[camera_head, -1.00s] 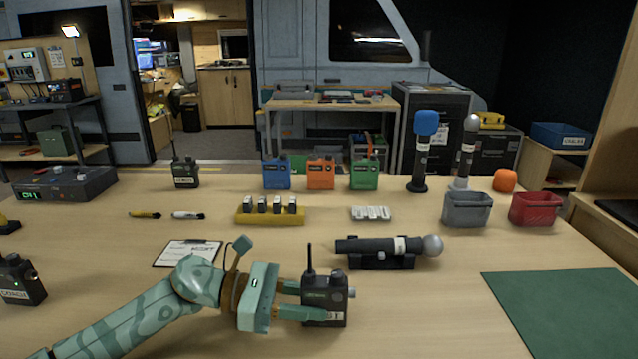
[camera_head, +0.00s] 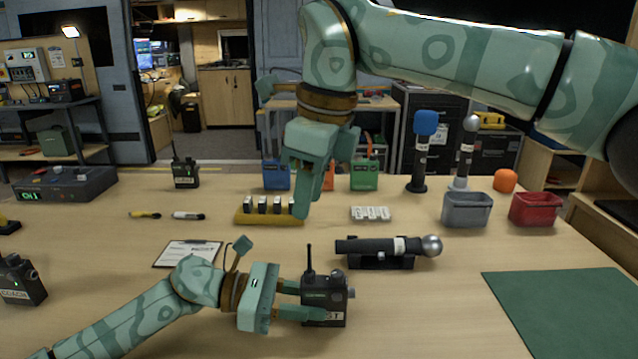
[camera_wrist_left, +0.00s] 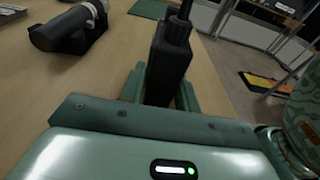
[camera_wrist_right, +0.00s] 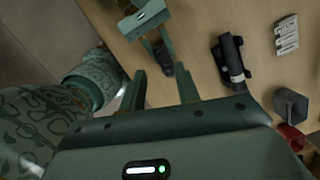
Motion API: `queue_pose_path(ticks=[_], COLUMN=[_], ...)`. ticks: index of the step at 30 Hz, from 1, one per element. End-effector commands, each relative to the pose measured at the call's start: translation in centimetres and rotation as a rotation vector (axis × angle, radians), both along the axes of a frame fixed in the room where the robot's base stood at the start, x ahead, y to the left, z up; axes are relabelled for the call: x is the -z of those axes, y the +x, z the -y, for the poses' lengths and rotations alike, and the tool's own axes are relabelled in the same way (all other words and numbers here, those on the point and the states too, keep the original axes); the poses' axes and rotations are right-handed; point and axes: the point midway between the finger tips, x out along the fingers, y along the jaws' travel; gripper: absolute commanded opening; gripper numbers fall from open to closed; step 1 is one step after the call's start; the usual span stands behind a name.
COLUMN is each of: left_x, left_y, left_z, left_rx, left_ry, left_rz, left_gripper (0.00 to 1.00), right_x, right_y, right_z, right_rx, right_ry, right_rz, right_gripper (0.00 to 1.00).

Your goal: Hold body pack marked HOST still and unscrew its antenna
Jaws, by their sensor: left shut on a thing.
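The dark body pack (camera_head: 338,297) stands upright on the table in the head view, its label partly covered by a finger so that only "ST" reads. Its thin black antenna (camera_head: 309,260) points up from the left of its top. My left gripper (camera_head: 312,300) is shut on the pack's sides from the left. The left wrist view shows the pack (camera_wrist_left: 169,68) between the fingers and the antenna's base (camera_wrist_left: 181,22). My right gripper (camera_head: 307,203) is open and empty, above and behind the pack, pointing down. The right wrist view shows the pack (camera_wrist_right: 164,55) beyond its parted fingers (camera_wrist_right: 160,75).
A black microphone in a cradle (camera_head: 380,260) lies just right of the pack. A clipboard (camera_head: 188,254) lies behind my left arm. Another pack (camera_head: 20,282) stands at far left. A yellow battery holder (camera_head: 270,217) is behind. A green mat (camera_head: 565,310) lies bare at right.

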Motion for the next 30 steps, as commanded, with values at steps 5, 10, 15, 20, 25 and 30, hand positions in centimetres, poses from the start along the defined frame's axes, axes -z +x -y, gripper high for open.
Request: queue_pose_path(ticks=[5, 10, 15, 20, 25, 30], left_x=[0.1, 0.1, 0.1, 0.1, 0.1, 0.1], left_y=[0.0, 0.0, 0.0, 0.0, 0.0, 0.0], left_z=[0.0, 0.0, 0.0, 0.0, 0.0, 0.0], left_rx=[0.0, 0.001, 0.0, 0.0, 0.0, 0.0], left_ry=[0.001, 0.0, 0.001, 0.001, 0.001, 0.001], left_rz=[-0.001, -0.001, -0.001, -0.001, 0.0, -0.001], left_gripper=[0.06, 0.06, 0.06, 0.06, 0.06, 0.06], right_x=[-0.3, 2.6, 6.3, 9.0, 10.6, 11.0], right_y=[-0.4, -0.3, -0.1, 0.1, 0.2, 0.2], right_z=[1.3, 0.9, 0.3, -0.1, -0.3, -0.4], right_rx=[0.103, 0.102, 0.101, 0.102, 0.101, 0.101], right_ry=[-0.03, -0.03, -0.029, -0.029, -0.028, -0.028], right_rz=[-0.045, -0.049, -0.048, -0.045, -0.044, -0.043], right_gripper=[0.32, 0.32, 0.32, 0.32, 0.32, 0.32])
